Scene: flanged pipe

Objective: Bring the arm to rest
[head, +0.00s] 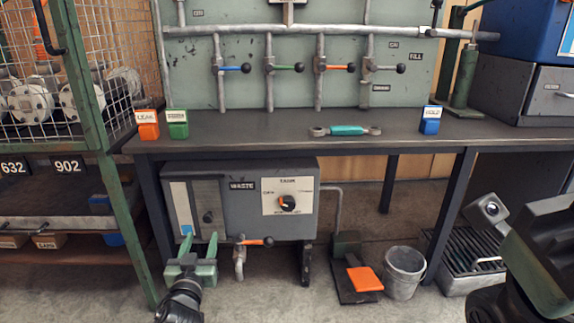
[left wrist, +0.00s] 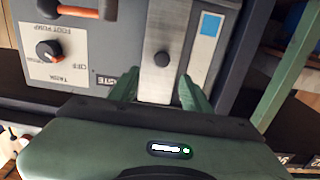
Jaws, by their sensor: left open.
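The orange-handled drain valve (head: 254,241) is just right of the gripper.
A foot pedal (head: 364,279) and a bucket (head: 404,271) stand on the floor to the right. A green-framed cage shelf (head: 100,170) is at left. Floor is open in front.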

